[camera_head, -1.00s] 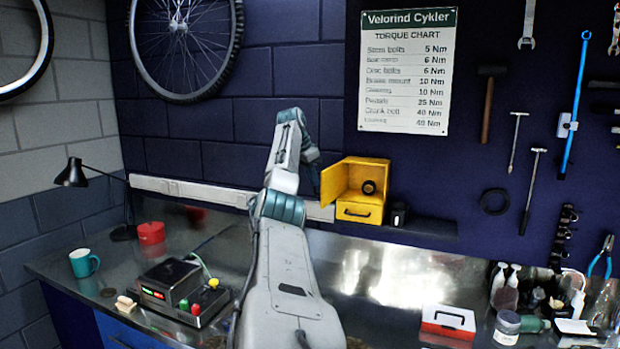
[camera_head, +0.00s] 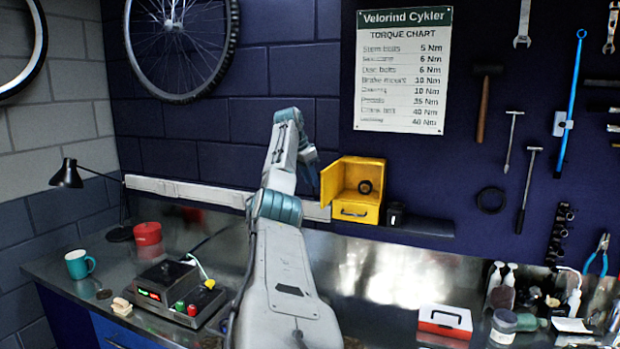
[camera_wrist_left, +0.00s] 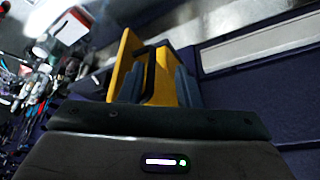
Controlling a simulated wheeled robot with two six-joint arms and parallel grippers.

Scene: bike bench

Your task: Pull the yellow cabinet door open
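The yellow cabinet (camera_head: 369,213) is a small wall box above the back of the bench, with a drawer with a dark handle below its open compartment. Its door (camera_head: 331,183) stands swung out at the compartment's left side. A black roll (camera_head: 365,187) is inside. My left gripper (camera_head: 313,177) is beside the outer face of the door, mostly hidden by my arm. In the left wrist view, my left fingers (camera_wrist_left: 158,85) are apart, with the yellow door and a dark handle (camera_wrist_left: 149,72) showing between and beyond them. Contact with the handle is unclear. My right gripper is not in view.
A black cup (camera_head: 396,214) stands right of the cabinet on a dark shelf. A long pale rail (camera_head: 180,190) runs along the wall to the left. A red-and-white box (camera_head: 445,320) and a device with buttons (camera_head: 170,290) are on the bench. The bench middle is clear.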

